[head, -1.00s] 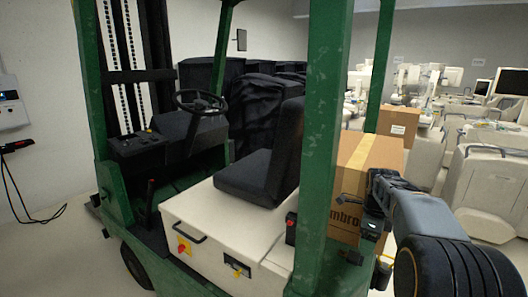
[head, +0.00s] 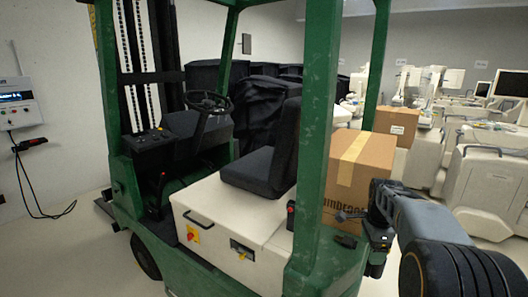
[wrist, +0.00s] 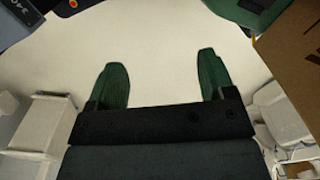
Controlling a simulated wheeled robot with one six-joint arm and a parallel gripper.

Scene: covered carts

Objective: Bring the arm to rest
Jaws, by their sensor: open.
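My gripper shows in the wrist view (wrist: 158,88) with its two green fingers spread apart. Nothing is between them, only pale floor beyond. In the head view my arm is at the lower right, bent, with its dark end (head: 378,235) beside the green forklift's rear corner. I cannot tell in that view whether the end touches the forklift. The fingers themselves are hard to make out there.
The green forklift (head: 322,150) fills the middle. A cardboard box (head: 360,165) stands behind its rear post, close to my arm. White medical carts (head: 490,185) crowd the right. Dark covered carts (head: 262,105) stand behind. A wall charger (head: 15,103) hangs left. Floor at far left is mostly clear.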

